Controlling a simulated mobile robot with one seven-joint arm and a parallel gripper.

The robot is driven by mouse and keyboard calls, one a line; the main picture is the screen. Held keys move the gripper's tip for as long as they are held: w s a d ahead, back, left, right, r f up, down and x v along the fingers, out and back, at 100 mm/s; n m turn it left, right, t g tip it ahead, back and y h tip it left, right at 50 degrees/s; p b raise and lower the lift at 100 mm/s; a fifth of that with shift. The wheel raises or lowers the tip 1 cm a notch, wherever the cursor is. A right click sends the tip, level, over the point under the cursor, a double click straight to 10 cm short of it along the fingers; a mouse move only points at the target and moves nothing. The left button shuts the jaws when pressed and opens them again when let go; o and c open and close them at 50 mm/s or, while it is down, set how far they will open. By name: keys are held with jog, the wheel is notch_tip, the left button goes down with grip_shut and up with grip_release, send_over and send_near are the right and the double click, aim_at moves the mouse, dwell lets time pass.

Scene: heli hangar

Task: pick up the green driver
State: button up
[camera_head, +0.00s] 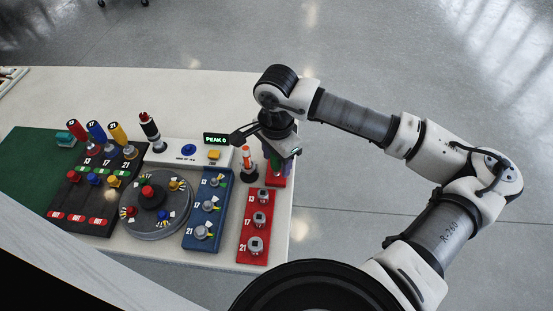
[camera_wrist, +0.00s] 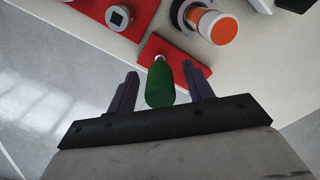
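The green driver (camera_wrist: 160,84) shows in the wrist view as a green handle between the two dark purple fingers of my gripper (camera_wrist: 160,69). A gap shows on each side of the handle, so the fingers are open and do not appear to touch it. Its lower end meets a small red block (camera_wrist: 158,47). In the head view my gripper (camera_head: 273,157) points down over the right end of the table, at that red block (camera_head: 276,181). My wrist and fingers hide most of the driver there.
An orange-and-white cylinder (camera_head: 247,162) stands close by on the left; it also shows in the wrist view (camera_wrist: 212,24). A red panel (camera_head: 248,226) with several sockets and a blue panel (camera_head: 194,235) lie nearer. Red, blue and yellow drivers stand far left. The table's right edge is close.

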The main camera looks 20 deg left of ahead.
jog(key=c, duration=0.9)
jog(key=shift+c, duration=0.5)
jog(key=shift+r, duration=0.15)
